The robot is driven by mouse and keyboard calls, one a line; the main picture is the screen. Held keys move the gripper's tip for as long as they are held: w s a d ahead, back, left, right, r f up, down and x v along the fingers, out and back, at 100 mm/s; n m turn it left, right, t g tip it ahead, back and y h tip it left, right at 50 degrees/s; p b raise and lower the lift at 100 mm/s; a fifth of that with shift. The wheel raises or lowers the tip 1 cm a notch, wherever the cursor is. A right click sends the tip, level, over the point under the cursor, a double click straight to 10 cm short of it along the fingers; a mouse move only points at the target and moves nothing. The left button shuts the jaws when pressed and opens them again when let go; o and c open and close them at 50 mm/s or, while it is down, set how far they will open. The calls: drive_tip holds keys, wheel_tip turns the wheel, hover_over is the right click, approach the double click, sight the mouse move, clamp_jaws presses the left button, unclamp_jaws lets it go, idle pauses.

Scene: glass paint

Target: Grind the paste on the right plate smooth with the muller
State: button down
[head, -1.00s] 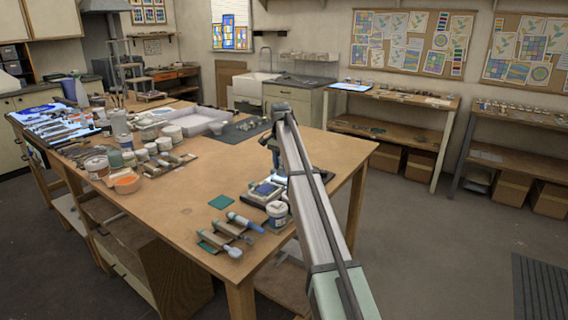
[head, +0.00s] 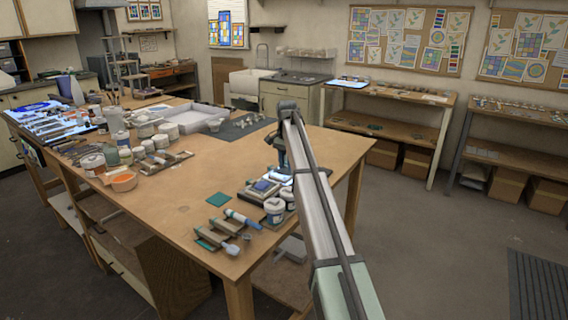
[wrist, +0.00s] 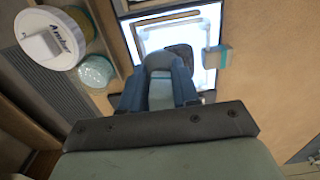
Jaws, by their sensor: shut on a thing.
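My gripper (wrist: 158,92) is shut on the muller (wrist: 160,62), a grey-blue piece with a rounded top between the two blue fingers. Below it in the wrist view is a brightly lit white plate (wrist: 206,36) with a grey-brown frame line. A dark grey patch (wrist: 183,52), perhaps the paste, shows beside the muller's top. Whether the muller touches the plate is hidden by my fingers. In the head view my gripper (head: 279,158) is behind my arm at the table's right end. A dark-framed plate with a blue patch (head: 262,187) lies left of it.
The table's middle is clear.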

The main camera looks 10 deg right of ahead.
drive_tip(key=shift+w+d+f, duration=0.1)
drive_tip(key=shift+w+d, duration=0.65)
drive_tip(key=shift+w, duration=0.2)
drive_tip(key=shift+w+d+f, duration=0.1)
drive_tip(key=shift+w+d, duration=0.6)
drive_tip(key=shift+w, duration=0.2)
drive_tip(key=shift+s+a, duration=0.15)
drive_tip(key=shift+a, duration=0.65)
drive_tip(key=shift+s+a, duration=0.15)
drive_tip(key=shift+a, duration=0.6)
drive_tip(key=shift+s+a+r, duration=0.1)
drive_tip(key=shift+a, duration=0.95)
drive_tip(key=shift+s+a, duration=0.4)
drive_tip(key=shift+a, duration=0.3)
drive_tip(key=shift+s+d, duration=0.25)
drive_tip(key=shift+s, duration=0.25)
drive_tip(key=shift+s+d, duration=0.25)
drive_tip(key=shift+s, duration=0.25)
drive_tip(key=shift+r, duration=2.5)
